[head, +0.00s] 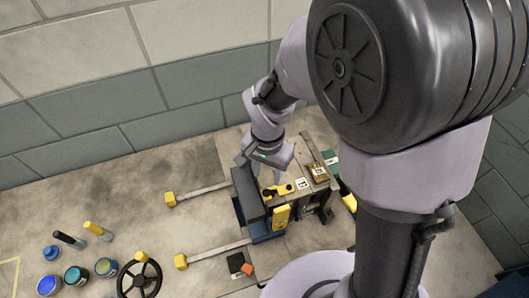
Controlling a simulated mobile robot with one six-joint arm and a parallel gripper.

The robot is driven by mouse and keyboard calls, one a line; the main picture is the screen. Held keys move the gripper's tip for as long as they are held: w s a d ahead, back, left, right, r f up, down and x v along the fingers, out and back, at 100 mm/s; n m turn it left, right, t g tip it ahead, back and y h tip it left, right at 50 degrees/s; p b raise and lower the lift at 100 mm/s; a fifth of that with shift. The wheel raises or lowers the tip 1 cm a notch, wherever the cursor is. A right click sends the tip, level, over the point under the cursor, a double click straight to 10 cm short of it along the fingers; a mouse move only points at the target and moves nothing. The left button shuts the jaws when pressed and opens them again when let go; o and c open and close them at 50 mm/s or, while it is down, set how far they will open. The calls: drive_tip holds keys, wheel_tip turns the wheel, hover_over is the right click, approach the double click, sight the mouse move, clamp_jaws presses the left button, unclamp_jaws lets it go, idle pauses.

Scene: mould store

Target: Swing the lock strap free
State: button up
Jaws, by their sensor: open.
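The mould block (248,195) stands on a bench below my arm, dark grey with blue at its lower edge. A small yellow strap-like piece (285,189) with dark ends lies across the top of the assembly, beside a white label. It looks like the lock strap, but it is too small to be sure. A yellow plate (281,217) sits on the near side. My gripper (266,178) is open, pointing down just above and left of the strap-like piece. The fingertips are small and partly blurred into the block, so I cannot tell whether they touch anything.
Two flat bars with yellow ends (170,199) (181,261) reach left from the block. A black handwheel (139,279), several paint pots (76,275) and two upright handled tools (98,231) stand at the lower left. The wall (150,80) is behind.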

sight(266, 191)
drive_tip(key=f+b, duration=0.2)
drive_tip(key=f, duration=0.8)
drive_tip(key=shift+w+f, duration=0.1)
drive_tip(key=shift+w, duration=0.1)
clamp_jaws()
drive_tip(key=shift+a, duration=0.1)
idle(0.7)
